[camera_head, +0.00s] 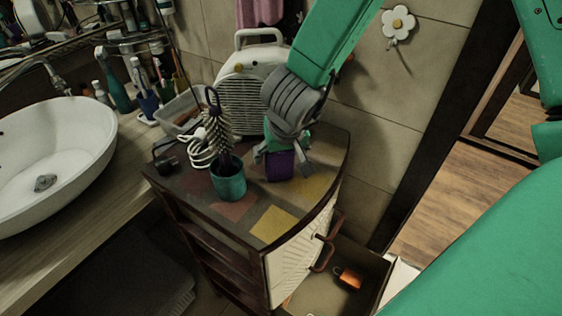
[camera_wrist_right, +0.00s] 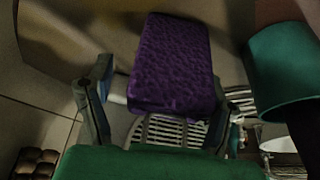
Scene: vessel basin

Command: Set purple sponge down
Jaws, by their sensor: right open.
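The purple sponge (camera_head: 280,167) stands upright at the cabinet top (camera_head: 275,222), below my right gripper (camera_head: 282,162). In the right wrist view the sponge (camera_wrist_right: 172,65) shows between and beyond the two spread fingers of my right gripper (camera_wrist_right: 160,105). The fingers are open, with a visible gap at the left finger. The upper part of the sponge is hidden by the gripper in the head view. I cannot tell for sure whether its base touches the cabinet top. My left gripper is not in view.
A teal cup (camera_head: 229,182) with a brush stands left of the sponge. A white heater (camera_head: 252,88) and a coiled white cable (camera_head: 203,150) are behind. The cabinet's front top area is clear. An open drawer (camera_head: 335,290) holds an orange item. A basin (camera_head: 50,150) is at left.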

